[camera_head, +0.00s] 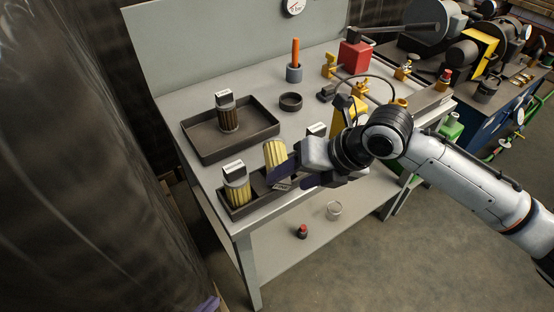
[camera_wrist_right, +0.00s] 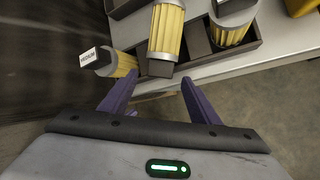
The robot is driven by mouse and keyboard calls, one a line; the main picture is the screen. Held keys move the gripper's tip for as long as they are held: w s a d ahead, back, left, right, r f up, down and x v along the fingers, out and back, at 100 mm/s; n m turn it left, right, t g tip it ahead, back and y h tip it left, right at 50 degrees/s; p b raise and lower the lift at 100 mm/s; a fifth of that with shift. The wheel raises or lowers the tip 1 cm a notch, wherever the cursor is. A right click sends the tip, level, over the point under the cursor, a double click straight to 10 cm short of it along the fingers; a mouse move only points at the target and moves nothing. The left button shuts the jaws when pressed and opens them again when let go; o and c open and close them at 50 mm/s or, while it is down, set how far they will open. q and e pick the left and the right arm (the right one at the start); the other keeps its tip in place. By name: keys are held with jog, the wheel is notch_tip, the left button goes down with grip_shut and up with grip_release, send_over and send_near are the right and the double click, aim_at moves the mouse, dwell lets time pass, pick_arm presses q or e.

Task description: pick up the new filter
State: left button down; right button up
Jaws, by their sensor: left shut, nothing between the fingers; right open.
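Yellow pleated filters with grey caps stand in the long dark front tray (camera_head: 262,203). One yellow filter (camera_head: 237,188) with a white label block is at the tray's left end. Another yellow filter (camera_head: 274,153) leans slightly, right by the fingers of my right gripper (camera_head: 288,174). In the right wrist view, a yellow filter (camera_wrist_right: 168,32) lies ahead of the open fingers (camera_wrist_right: 158,96), with others at left (camera_wrist_right: 122,64) and right (camera_wrist_right: 234,30). The right gripper is empty; its arm hides the tray's right part. Only a purple tip of my left gripper (camera_head: 208,304) shows, shut.
A wide dark tray (camera_head: 262,133) holds a brown filter (camera_head: 228,116) with a white label. A lower shelf (camera_head: 275,240) holds small items.

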jog(key=shift+x, duration=1.1)
jog(key=c, duration=1.1)
jog(key=shift+r, duration=0.1)
jog(key=shift+c, duration=0.2)
